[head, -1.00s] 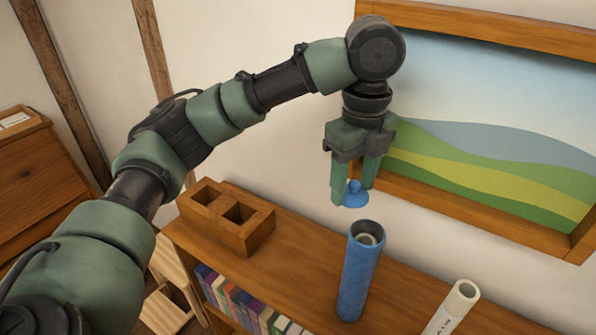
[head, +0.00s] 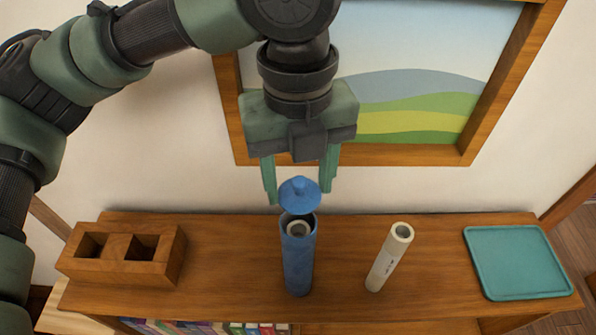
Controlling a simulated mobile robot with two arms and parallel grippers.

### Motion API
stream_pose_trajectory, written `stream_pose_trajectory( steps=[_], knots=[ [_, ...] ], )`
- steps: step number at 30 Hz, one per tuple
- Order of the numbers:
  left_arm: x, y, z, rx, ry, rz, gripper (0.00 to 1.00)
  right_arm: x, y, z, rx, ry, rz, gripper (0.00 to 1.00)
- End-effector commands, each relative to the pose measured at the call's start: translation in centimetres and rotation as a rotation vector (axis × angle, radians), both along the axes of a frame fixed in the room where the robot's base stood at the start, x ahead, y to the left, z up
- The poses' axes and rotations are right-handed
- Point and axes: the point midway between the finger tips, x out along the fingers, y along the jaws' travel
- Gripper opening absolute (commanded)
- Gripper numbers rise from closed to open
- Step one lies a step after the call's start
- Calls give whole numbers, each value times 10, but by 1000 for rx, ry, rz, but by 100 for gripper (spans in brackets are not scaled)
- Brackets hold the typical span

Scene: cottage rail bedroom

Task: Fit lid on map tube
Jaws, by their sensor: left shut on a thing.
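The blue map tube (head: 298,262) stands upright on the wooden shelf top. Its top is open, and a pale rolled end (head: 299,229) shows inside. Whether the lid touches the rim cannot be told. My left gripper (head: 299,182) points down over the tube, its green fingers on either side of the lid, shut on it. My right gripper is not in view.
A wooden block with two square holes (head: 120,275) sits on the left of the shelf top (head: 225,245). A cream roll (head: 389,258) stands right of the tube. A teal tray (head: 515,262) lies at the far right. A framed landscape picture (head: 420,120) hangs behind.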

Motion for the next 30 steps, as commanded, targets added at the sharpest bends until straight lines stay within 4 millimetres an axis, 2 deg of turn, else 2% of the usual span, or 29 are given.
stream_pose_trajectory(
  steps=[2,4,11,21,30],
  knots=[
    [0,0,4,1,2,-2,14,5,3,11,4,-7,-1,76],
    [0,0,-8,1,2,-1,14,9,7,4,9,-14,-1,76],
    [0,0,-32,3,2,-1,14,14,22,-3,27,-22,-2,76],
    [0,0,-55,1,1,-1,14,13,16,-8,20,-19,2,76],
    [0,0,-58,1,0,-1,14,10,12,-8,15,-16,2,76]
  ],
)
